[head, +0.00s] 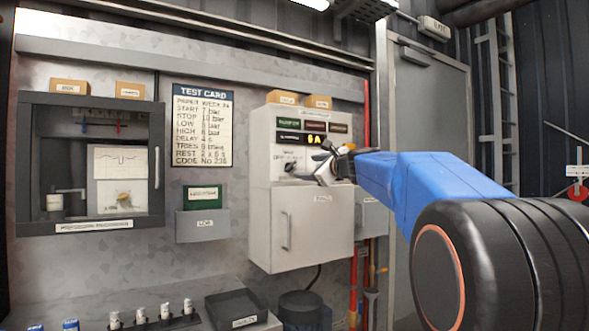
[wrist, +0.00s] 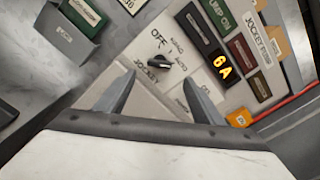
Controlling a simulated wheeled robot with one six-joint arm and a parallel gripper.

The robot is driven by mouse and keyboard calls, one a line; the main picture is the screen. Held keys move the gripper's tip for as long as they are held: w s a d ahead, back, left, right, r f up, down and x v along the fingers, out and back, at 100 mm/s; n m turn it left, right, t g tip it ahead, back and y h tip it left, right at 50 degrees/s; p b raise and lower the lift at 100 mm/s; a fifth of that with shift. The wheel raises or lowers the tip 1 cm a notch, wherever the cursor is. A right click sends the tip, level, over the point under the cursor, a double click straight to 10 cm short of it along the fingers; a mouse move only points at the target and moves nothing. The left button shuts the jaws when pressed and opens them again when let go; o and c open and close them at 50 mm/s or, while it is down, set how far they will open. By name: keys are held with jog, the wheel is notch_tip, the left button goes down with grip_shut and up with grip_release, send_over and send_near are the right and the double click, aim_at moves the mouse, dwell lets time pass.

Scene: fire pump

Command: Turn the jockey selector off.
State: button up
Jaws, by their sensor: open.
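The jockey selector (wrist: 160,61) is a small black knob on the pale front of the pump controller. The words OFF, HAND and AUTO are printed around it, with JOCKEY beside it. Its pointer is too small to read surely. My gripper (wrist: 158,79) is open, and its two grey fingers frame the knob from either side in the wrist view, with nothing between them. I cannot tell whether either finger touches it. In the head view my gripper (head: 325,168) is at the controller's front, just right of the selector (head: 290,168).
The controller cabinet (head: 285,225) has an amber display (head: 314,140) reading 6 A and several label plates above the selector. A test card (head: 202,127) and a green-carded holder (head: 203,228) hang to its left. A red pipe (head: 366,130) runs along its right side.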

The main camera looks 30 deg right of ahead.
aim_at(293, 167)
jog(key=w, duration=1)
jog(key=shift+a, duration=0.25)
jog(key=c, duration=1)
